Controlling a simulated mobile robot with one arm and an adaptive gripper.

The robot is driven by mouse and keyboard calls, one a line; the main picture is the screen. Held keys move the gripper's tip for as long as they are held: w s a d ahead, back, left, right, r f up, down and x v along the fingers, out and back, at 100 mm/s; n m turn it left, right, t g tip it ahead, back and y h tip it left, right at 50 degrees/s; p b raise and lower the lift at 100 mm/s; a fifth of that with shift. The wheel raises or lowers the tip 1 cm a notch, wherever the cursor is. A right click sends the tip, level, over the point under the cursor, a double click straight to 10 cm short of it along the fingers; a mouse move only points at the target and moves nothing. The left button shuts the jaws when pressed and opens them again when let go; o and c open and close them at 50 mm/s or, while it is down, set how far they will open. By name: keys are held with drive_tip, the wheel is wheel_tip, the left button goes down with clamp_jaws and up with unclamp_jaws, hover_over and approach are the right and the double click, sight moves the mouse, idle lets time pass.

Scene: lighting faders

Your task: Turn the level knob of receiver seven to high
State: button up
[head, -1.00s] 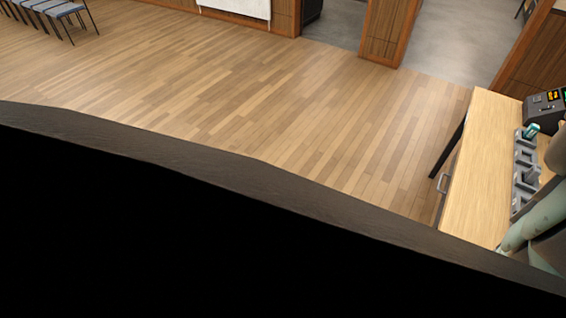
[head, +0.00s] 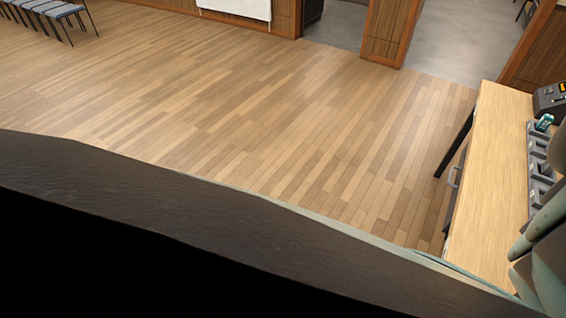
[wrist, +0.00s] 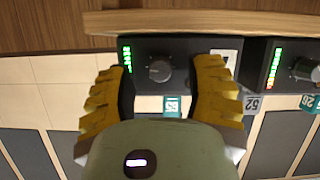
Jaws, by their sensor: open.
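In the wrist view a dark receiver box has a round dark knob (wrist: 159,70) with a pale pointer mark on its front. A column of green lights (wrist: 127,59) is to the knob's left. A pale label (wrist: 225,57) at the box's right is partly hidden, and I cannot read its number. My gripper (wrist: 160,73) is open, with yellow ribbed fingers to the left and right of the knob. Gaps show between the knob and both fingers in the picture; I cannot tell the depth.
A second dark box with its own knob (wrist: 306,69) stands to the right. In the head view a wooden counter (head: 492,150) bears a grey slotted rack at right. The wood floor (head: 290,120) is open.

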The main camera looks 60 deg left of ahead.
drive_tip(key=shift+w+d+f, duration=0.1)
drive_tip(key=shift+w+d, duration=0.05)
drive_tip(key=shift+d, duration=0.15)
drive_tip(key=shift+o, duration=0.4)
drive_tip(key=shift+a, duration=0.1)
clamp_jaws()
